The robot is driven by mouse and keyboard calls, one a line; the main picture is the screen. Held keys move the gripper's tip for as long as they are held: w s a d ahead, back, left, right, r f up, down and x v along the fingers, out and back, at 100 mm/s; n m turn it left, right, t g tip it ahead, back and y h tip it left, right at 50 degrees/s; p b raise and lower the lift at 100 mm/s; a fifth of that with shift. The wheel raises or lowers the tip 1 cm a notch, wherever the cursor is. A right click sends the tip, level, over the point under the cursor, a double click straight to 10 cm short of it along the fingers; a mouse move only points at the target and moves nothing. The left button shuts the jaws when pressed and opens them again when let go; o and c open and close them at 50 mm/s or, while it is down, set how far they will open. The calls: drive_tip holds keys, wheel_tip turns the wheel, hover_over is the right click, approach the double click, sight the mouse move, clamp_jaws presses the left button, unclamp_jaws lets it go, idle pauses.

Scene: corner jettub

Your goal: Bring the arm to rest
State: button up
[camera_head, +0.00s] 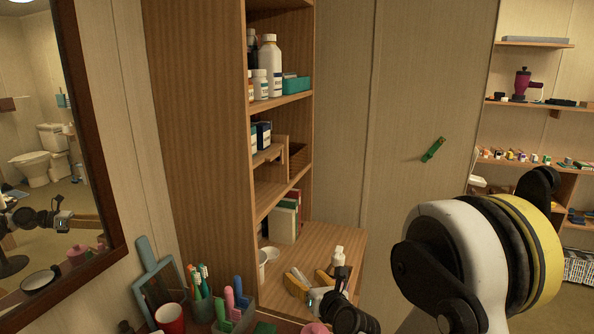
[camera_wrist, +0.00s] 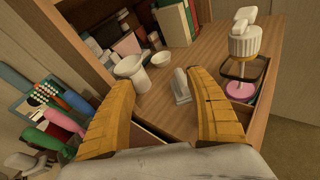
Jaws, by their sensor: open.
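My gripper (camera_head: 312,278) is low in the head view, over the wooden counter beside the tall shelf unit. In the wrist view its two yellow-orange fingers stand apart, with a gap between the tips (camera_wrist: 158,80). Nothing is clasped between them. A small grey object (camera_wrist: 181,86) shows beyond the gap, close to the right finger; I cannot tell whether they touch. My arm reaches in from the lower right of the head view and hides part of the room behind it.
Toothbrushes (camera_head: 200,282), a red cup (camera_head: 170,318) and a hand mirror (camera_head: 155,275) stand at left. The shelf unit (camera_head: 205,120) rises behind. A wall mirror (camera_head: 70,150) is at far left.

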drive_tip(key=d+r+m+t+h, duration=0.1)
drive_tip(key=d+r+m+t, duration=0.2)
drive_tip(key=r, duration=0.4)
drive_tip(key=d+r+m+t+h, duration=0.1)
drive_tip(key=d+r+m, duration=0.2)
drive_tip(key=r+m, duration=0.3)
drive_tip(key=s+d+r+m+g+h, duration=0.1)
drive_tip(key=s+d+r+m+h, duration=0.35)
drive_tip(key=d+m, duration=0.3)
drive_tip(key=s+d+r+m+g+h, duration=0.1)
drive_tip(key=s+d+r+m+h, duration=0.35)
drive_tip(key=d+m, duration=0.35)
drive_tip(key=s+a+f+m+g+y, duration=0.1)
drive_tip(key=s+f+m+g, duration=0.1)
drive_tip(key=s+f+m, duration=0.2)
drive_tip(key=s+a+f+m+g+y, duration=0.1)
drive_tip(key=s+f+m+g+y, duration=0.1)
drive_tip(key=s, duration=0.8)
drive_tip(key=s+a+f+m+g+y, duration=0.1)
drive_tip(key=s+f+m+g, duration=0.3)
drive_tip(key=s+f+m, duration=0.2)
drive_tip(key=shift+s+a+f+m, duration=0.2)
drive_tip(key=shift+s+f+m, duration=0.1)
drive_tip(key=shift+s+m, duration=0.65)
drive_tip(key=shift+s, duration=0.15)
